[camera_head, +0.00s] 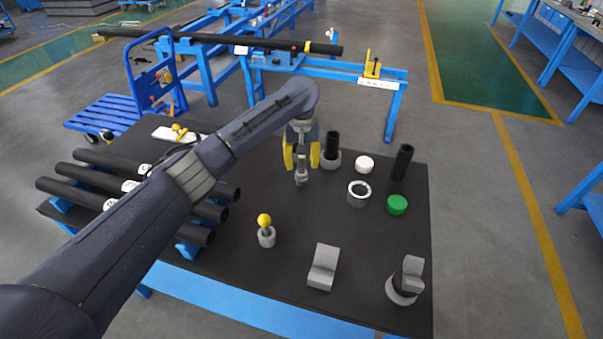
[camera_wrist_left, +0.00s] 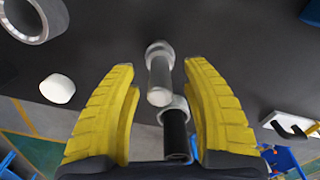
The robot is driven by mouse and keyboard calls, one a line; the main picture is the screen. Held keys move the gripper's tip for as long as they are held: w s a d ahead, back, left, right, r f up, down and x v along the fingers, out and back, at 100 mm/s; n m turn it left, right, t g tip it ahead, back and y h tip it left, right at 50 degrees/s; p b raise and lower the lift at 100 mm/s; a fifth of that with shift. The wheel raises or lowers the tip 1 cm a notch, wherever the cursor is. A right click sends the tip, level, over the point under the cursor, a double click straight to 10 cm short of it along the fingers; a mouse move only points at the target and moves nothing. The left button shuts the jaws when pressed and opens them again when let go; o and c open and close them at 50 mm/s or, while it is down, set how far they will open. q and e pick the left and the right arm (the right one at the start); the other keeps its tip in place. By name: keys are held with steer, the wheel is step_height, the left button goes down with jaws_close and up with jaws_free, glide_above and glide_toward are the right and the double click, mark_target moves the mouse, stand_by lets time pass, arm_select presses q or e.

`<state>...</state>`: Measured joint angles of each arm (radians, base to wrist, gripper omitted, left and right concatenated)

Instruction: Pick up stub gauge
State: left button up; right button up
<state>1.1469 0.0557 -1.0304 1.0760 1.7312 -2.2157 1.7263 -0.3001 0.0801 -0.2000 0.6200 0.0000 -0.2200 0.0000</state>
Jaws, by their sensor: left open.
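A grey stepped cylinder, which looks like the stub gauge (camera_head: 302,172), stands on the dark table under my left gripper (camera_head: 301,161). In the left wrist view the stub gauge (camera_wrist_left: 160,78) shows its pale round end towards the camera and a wider collar at its far end. It lies in the gap between the two yellow fingers of my left gripper (camera_wrist_left: 162,85). The fingers are open, with visible space on both sides; contact is not seen. My right gripper is not in view.
A black tube (camera_head: 333,145) in a grey ring stands close beside the gripper. A white puck (camera_head: 364,163), a grey ring (camera_head: 358,194), a green puck (camera_head: 397,204) and a yellow-topped piece (camera_head: 265,221) stand around. Grey blocks (camera_head: 322,267) lie nearer; black pipes (camera_head: 100,160) lie left.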

arm_select(q)
steer(key=shift+f, duration=1)
jaws_close()
steer(key=shift+r, duration=0.1)
